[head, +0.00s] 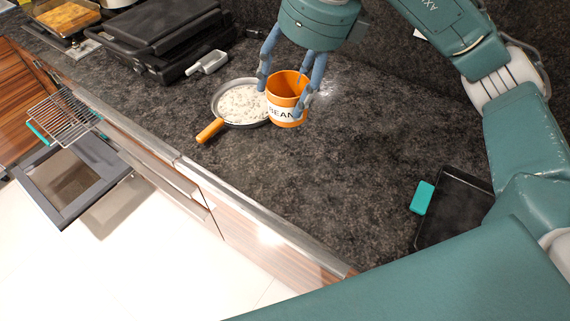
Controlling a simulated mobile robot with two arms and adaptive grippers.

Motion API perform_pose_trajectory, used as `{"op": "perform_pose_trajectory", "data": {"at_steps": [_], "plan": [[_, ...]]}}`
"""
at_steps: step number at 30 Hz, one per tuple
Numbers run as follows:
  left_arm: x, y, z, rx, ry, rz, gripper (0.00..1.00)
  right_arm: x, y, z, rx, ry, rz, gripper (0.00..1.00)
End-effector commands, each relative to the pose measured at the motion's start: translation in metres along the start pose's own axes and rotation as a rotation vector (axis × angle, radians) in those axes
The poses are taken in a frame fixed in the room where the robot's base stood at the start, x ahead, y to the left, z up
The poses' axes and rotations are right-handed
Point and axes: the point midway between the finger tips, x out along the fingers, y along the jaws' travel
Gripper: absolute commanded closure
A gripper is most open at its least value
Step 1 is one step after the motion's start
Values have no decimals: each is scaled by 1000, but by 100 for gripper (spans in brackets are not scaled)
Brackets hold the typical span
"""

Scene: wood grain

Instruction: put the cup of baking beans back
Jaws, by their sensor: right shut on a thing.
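An orange cup (287,88) with a white label reading "BEAN" stands upright at the middle of the dark counter, at the right edge of a pan. My right gripper (283,97) comes down from above with its fingers on either side of the cup, shut on it. I cannot tell whether the cup's base touches the counter. The inside of the cup is partly visible, but its contents are not clear. My left gripper is not in view.
The pan (240,103), filled with speckled white stuff, has an orange handle towards the front edge. A small scoop (207,63) and a black appliance (150,40) are behind it. A dark tray (452,205) and teal block (422,197) lie right. An oven door (66,185) hangs open left.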

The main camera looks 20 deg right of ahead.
Motion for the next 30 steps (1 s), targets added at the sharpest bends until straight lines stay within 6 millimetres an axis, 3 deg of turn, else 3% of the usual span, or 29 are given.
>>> {"op": "perform_pose_trajectory", "data": {"at_steps": [6,11,24,30], "plan": [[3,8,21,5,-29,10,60,-13,-3,15,297,-4,-88,75],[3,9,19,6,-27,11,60,-7,-4,15,370,-1,-107,75],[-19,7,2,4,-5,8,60,97,-6,-19,373,4,-107,75],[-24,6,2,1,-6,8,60,129,-7,-27,373,0,-108,75]]}}
